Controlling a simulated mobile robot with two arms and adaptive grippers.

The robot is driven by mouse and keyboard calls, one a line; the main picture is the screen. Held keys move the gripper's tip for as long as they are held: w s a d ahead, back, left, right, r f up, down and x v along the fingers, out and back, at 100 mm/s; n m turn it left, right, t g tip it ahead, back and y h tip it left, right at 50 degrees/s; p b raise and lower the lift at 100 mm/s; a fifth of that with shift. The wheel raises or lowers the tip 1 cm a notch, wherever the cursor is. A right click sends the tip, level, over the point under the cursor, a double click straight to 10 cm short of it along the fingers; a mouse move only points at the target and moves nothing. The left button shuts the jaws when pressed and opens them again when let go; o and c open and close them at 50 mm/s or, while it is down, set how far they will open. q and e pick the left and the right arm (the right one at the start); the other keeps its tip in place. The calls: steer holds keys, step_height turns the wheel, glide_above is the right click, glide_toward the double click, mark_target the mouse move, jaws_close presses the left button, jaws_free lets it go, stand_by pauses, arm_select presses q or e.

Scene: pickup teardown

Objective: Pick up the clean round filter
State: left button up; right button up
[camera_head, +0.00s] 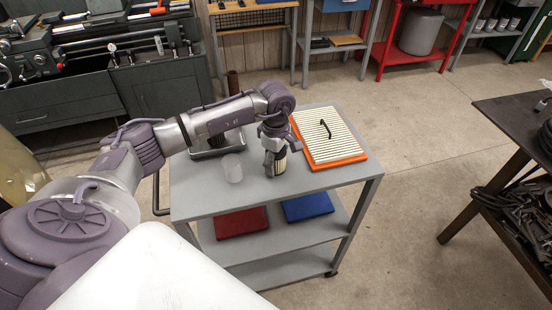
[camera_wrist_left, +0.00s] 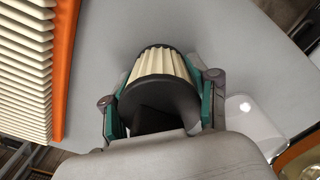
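The round filter (camera_head: 279,163) is a small cream pleated cylinder with dark end caps, near the middle of the grey cart top. It fills the middle of the left wrist view (camera_wrist_left: 161,72), its dark cap facing the camera. My left gripper (camera_head: 273,152) comes down over it from above. Its green-padded fingers (camera_wrist_left: 160,106) lie on both sides of the filter, against its dark rim with no clear gap. The filter looks upright and at the cart surface; I cannot tell whether it is lifted. My right gripper is not in view.
A flat panel filter with an orange frame (camera_head: 329,138) lies right of the gripper. A translucent cup (camera_head: 232,168) stands to the left, and a dark tray (camera_head: 211,152) behind it. Red (camera_head: 241,222) and blue (camera_head: 307,207) items lie on the cart's lower shelf. The cart top's front right is clear.

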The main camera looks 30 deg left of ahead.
arm_select(q)
steer(key=c, duration=0.6)
steer(key=shift+r, duration=0.15)
